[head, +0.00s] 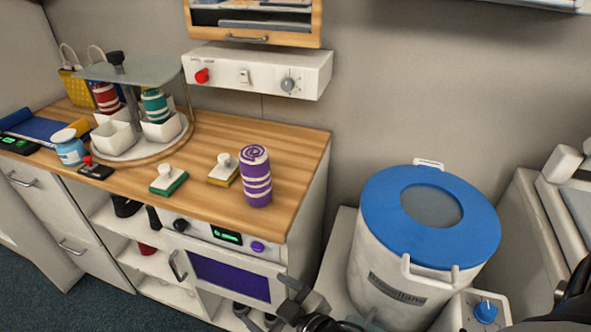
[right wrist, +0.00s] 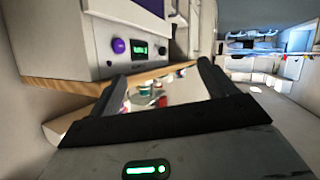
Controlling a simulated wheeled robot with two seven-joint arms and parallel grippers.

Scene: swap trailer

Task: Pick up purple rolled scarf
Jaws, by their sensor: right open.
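The purple rolled scarf (head: 256,177), banded with white and showing a spiral on its top end, stands upright on the wooden counter (head: 218,207) near its right end. My right gripper (head: 282,304) is at the bottom of the head view, low in front of the cabinet, below the scarf and apart from it. In the right wrist view its two fingers (right wrist: 163,82) are spread apart, and I see nothing held between them. I cannot make out the scarf in that view. My left gripper is not in view.
A green-based stamp (head: 169,181) and a yellow-based one (head: 223,171) stand left of the scarf. A carousel (head: 137,150) holds more rolls. A blue-lidded bin (head: 424,290) stands right of the counter. A control box (head: 258,72) hangs on the wall above.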

